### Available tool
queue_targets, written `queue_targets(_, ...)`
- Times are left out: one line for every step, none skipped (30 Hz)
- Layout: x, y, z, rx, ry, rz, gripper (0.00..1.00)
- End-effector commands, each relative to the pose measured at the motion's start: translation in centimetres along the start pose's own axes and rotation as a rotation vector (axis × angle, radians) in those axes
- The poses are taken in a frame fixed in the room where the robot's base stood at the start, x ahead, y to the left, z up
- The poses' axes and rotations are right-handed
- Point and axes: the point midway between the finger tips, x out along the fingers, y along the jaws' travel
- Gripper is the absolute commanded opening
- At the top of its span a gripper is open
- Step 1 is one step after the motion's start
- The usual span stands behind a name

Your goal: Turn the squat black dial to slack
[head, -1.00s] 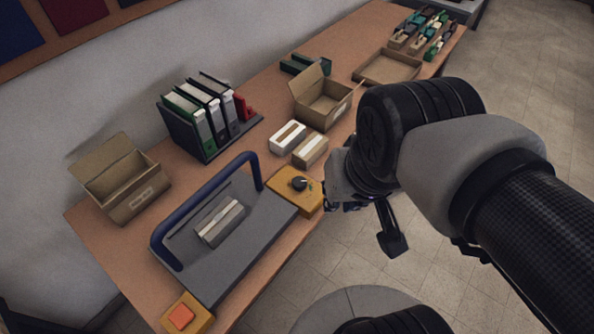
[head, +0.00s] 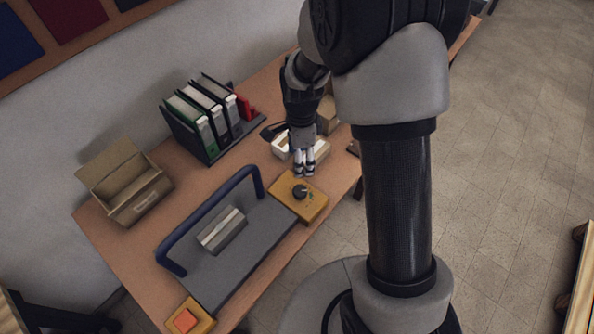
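The squat black dial (head: 300,191) sits on a yellow-orange box (head: 312,206) at the right end of a grey plate on the table. A small pointer and tiny marks show by the dial, too small to read. My gripper (head: 304,175) points down just behind the dial in the picture, close above the box. Its two light fingertips look close together with a narrow gap, and nothing shows between them. I cannot tell whether it touches the dial.
The grey plate (head: 243,262) carries a blue bar frame (head: 213,213) and a grey bundle. An orange button (head: 185,320) is at the front left. Binders (head: 208,119) and an open carton (head: 128,187) stand at the back. Light blocks (head: 282,147) lie behind my gripper.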

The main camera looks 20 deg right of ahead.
Motion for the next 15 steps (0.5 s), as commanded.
queue_targets(0.6, 0.1, 0.0, 0.001, 0.0, 0.002, 0.59)
queue_targets(1.0, 0.1, 0.0, 0.001, 0.0, 0.004, 0.59)
queue_targets(1.6, 0.1, 0.0, 0.0, 0.0, 0.005, 0.59)
queue_targets(2.1, 0.1, 0.0, 0.0, 0.0, 0.004, 0.59)
queue_targets(2.6, 0.1, 0.0, -0.001, 0.0, 0.005, 0.59)
queue_targets(3.5, 0.2, 0.0, -0.001, 0.0, 0.006, 0.59)
queue_targets(4.2, 0.1, 0.0, -0.001, 0.0, 0.005, 0.59)
queue_targets(4.8, 0.2, 0.0, -0.001, 0.0, 0.006, 0.59)
queue_targets(5.7, 0.2, 0.0, -0.002, 0.0, 0.005, 0.59)
queue_targets(6.4, 0.2, 0.0, -0.002, 0.0, 0.006, 0.59)
queue_targets(7.1, 0.2, 0.0, -0.002, 0.0, 0.005, 0.59)
queue_targets(8.0, 0.2, 0.0, -0.002, 0.0, 0.006, 0.59)
queue_targets(8.6, 0.2, 0.0, -0.002, 0.0, 0.005, 0.59)
queue_targets(9.3, 0.2, 0.0, -0.002, 0.0, 0.005, 0.59)
queue_targets(10.1, 0.2, 0.0, -0.002, 0.0, 0.006, 0.59)
